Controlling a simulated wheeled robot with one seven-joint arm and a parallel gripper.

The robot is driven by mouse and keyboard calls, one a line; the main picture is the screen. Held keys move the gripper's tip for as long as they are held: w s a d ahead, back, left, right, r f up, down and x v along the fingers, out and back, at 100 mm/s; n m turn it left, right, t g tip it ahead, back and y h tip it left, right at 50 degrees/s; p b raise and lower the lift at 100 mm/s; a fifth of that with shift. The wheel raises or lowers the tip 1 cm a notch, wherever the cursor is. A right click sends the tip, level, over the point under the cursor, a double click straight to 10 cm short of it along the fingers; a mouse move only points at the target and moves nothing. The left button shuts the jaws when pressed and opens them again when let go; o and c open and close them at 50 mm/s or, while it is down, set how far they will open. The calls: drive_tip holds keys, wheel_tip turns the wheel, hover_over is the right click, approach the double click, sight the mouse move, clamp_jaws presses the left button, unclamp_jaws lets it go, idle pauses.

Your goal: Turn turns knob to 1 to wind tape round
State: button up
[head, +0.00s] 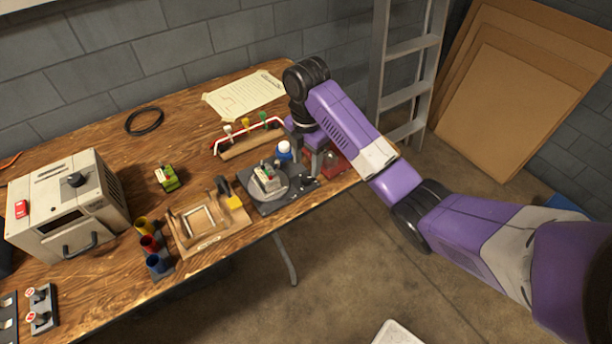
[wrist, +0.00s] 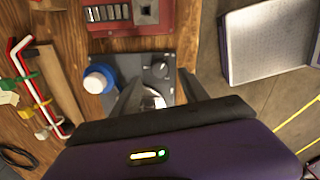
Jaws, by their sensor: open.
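The turns knob (wrist: 160,69) is a small dark dial with a pale mark, on a dark base plate (head: 268,206). In the head view the knob is small near the plate's right end, and I cannot read its setting. A grey round turntable (head: 284,190) on the plate carries a small pale device (head: 266,180) with a green part. My gripper (head: 309,168) is open above the plate's right part. In the wrist view its fingers (wrist: 159,80) point down on both sides of the knob area, apart from each other. They hide part of the turntable.
A blue and white round item (head: 284,150) stands close beside my gripper. Behind it is a wooden rack (head: 252,145) with a red-and-white rod. A wooden fixture (head: 206,222) lies left of the plate. A red block (head: 333,163) sits at the right table end.

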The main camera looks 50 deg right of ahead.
sight(306, 178)
drive_tip(key=shift+f+p, duration=0.3)
drive_tip(key=shift+f, duration=2.3)
clamp_jaws()
